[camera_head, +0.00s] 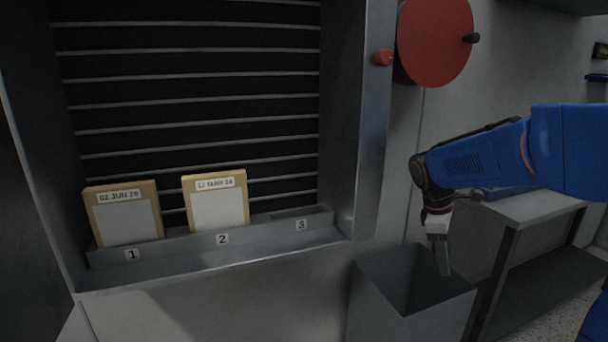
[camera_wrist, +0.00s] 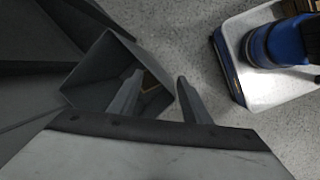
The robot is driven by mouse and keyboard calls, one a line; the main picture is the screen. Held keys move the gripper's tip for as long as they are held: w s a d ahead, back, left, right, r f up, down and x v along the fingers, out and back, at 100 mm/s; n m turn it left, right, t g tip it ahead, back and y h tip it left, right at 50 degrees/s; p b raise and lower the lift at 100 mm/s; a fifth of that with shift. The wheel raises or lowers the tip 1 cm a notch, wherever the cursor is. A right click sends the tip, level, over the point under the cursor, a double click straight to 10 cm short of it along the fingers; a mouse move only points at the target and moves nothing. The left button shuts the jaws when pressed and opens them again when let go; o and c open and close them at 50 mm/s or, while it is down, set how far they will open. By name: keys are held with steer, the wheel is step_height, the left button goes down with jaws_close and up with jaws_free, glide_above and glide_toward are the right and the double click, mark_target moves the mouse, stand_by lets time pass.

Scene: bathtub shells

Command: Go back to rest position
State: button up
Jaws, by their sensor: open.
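My gripper (camera_head: 441,262) hangs pointing down over the open grey bin (camera_head: 385,301) to the right of the cabinet. In the wrist view my gripper (camera_wrist: 157,88) has its two fingers apart with nothing between them. The bin (camera_wrist: 97,82) lies beneath and to the left of the fingers there. A small brownish thing shows inside the bin, partly hidden by a finger; I cannot tell what it is.
A slatted cabinet holds a tray (camera_head: 190,246) with numbered slots. Framed panels stand in slot 1 (camera_head: 127,218) and slot 2 (camera_head: 217,205); slot 3 looks empty. A red disc (camera_head: 434,38) is on the wall. A table (camera_head: 530,207) stands right of the bin.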

steer(key=s+a+m+t+y, duration=0.1)
steer(key=s+a+m, duration=0.3)
steer(key=s, duration=0.9)
steer(key=s+a+f+m+t+y, duration=0.1)
steer(key=s+a+m+t+y, duration=0.1)
steer(key=s+m, duration=0.5)
steer(key=s+a+t, duration=0.1)
steer(key=s+t, duration=0.1)
steer(key=s, duration=0.4)
steer(key=shift+a+f, duration=0.25)
steer(key=shift+a, duration=0.15)
